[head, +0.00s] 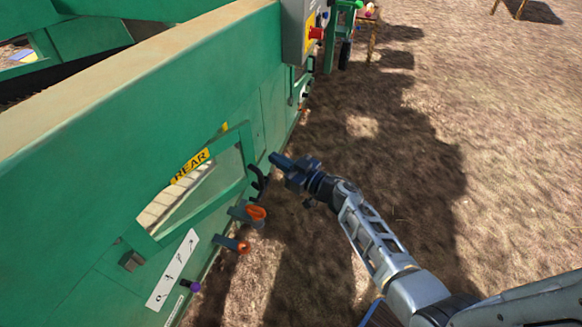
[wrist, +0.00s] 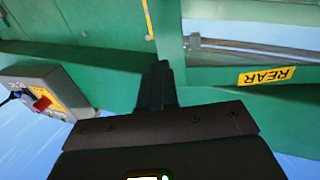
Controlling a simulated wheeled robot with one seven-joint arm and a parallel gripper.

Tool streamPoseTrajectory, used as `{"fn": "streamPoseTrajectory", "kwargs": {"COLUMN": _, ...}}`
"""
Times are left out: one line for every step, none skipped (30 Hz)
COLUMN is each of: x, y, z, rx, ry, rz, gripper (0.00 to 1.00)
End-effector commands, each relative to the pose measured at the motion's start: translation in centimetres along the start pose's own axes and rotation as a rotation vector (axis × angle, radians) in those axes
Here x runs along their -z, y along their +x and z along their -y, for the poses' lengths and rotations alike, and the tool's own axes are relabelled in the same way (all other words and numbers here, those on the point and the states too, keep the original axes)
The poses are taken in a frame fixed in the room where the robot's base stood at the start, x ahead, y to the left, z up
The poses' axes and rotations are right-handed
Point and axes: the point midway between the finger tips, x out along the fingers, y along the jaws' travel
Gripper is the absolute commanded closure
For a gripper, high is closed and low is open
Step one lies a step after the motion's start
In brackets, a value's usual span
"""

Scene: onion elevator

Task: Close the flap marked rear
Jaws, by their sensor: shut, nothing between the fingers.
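A yellow REAR label (head: 189,168) sits at the upper edge of a rectangular opening (head: 185,200) in the green machine's side. A green frame (head: 212,205), apparently the flap, stands around this opening, and pale slats show through it. In the wrist view the REAR label (wrist: 267,75) appears upside down at the right, beside the opening (wrist: 240,42). My gripper (head: 276,158) is shut and empty, just right of the frame near the machine's side. In the wrist view its fingers (wrist: 158,80) point at the green panel left of the label. Contact cannot be told.
A black handle (head: 259,183) and orange-tipped levers (head: 257,212) stick out below my gripper. A purple knob (head: 195,286) and a white arrow strip (head: 172,270) are lower. A grey control box with a red switch (head: 316,33) stands farther along. Bare ground (head: 500,150) lies open at right.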

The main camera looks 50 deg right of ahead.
Motion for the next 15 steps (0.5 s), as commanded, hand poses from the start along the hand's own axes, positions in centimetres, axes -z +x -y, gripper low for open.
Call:
{"fn": "streamPoseTrajectory", "kwargs": {"x": -0.1, "y": 1.2, "z": 0.0, "rx": 0.002, "ry": -0.001, "rz": -0.002, "gripper": 1.00}}
{"fn": "streamPoseTrajectory", "kwargs": {"x": -0.1, "y": 1.7, "z": 0.0, "rx": 0.002, "ry": 0.000, "rz": -0.002, "gripper": 1.00}}
{"fn": "streamPoseTrajectory", "kwargs": {"x": 0.0, "y": 2.5, "z": 0.0, "rx": 0.001, "ry": -0.001, "rz": -0.002, "gripper": 1.00}}
{"fn": "streamPoseTrajectory", "kwargs": {"x": -0.1, "y": 3.0, "z": 0.0, "rx": 0.001, "ry": -0.001, "rz": -0.001, "gripper": 1.00}}
{"fn": "streamPoseTrajectory", "kwargs": {"x": -0.1, "y": 3.5, "z": 0.0, "rx": 0.002, "ry": 0.000, "rz": -0.001, "gripper": 1.00}}
{"fn": "streamPoseTrajectory", "kwargs": {"x": -0.1, "y": 4.1, "z": 0.0, "rx": 0.002, "ry": 0.000, "rz": -0.002, "gripper": 1.00}}
{"fn": "streamPoseTrajectory", "kwargs": {"x": -0.1, "y": 4.5, "z": 0.0, "rx": 0.001, "ry": 0.000, "rz": -0.002, "gripper": 1.00}}
{"fn": "streamPoseTrajectory", "kwargs": {"x": -0.1, "y": 4.8, "z": 0.0, "rx": 0.000, "ry": 0.000, "rz": -0.001, "gripper": 1.00}}
{"fn": "streamPoseTrajectory", "kwargs": {"x": -0.1, "y": 5.3, "z": 0.0, "rx": 0.000, "ry": 0.000, "rz": -0.001, "gripper": 1.00}}
{"fn": "streamPoseTrajectory", "kwargs": {"x": -0.1, "y": 5.6, "z": 0.0, "rx": 0.000, "ry": 0.000, "rz": -0.001, "gripper": 1.00}}
{"fn": "streamPoseTrajectory", "kwargs": {"x": -0.1, "y": 5.9, "z": 0.0, "rx": 0.001, "ry": 0.000, "rz": -0.001, "gripper": 1.00}}
{"fn": "streamPoseTrajectory", "kwargs": {"x": -0.1, "y": 6.1, "z": 0.0, "rx": 0.001, "ry": -0.001, "rz": -0.001, "gripper": 1.00}}
{"fn": "streamPoseTrajectory", "kwargs": {"x": -0.1, "y": 6.3, "z": 0.0, "rx": 0.001, "ry": -0.001, "rz": 0.000, "gripper": 1.00}}
{"fn": "streamPoseTrajectory", "kwargs": {"x": -0.1, "y": 6.4, "z": 0.1, "rx": 0.001, "ry": -0.001, "rz": 0.000, "gripper": 1.00}}
{"fn": "streamPoseTrajectory", "kwargs": {"x": 0.0, "y": 6.6, "z": 0.1, "rx": 0.000, "ry": -0.001, "rz": 0.000, "gripper": 1.00}}
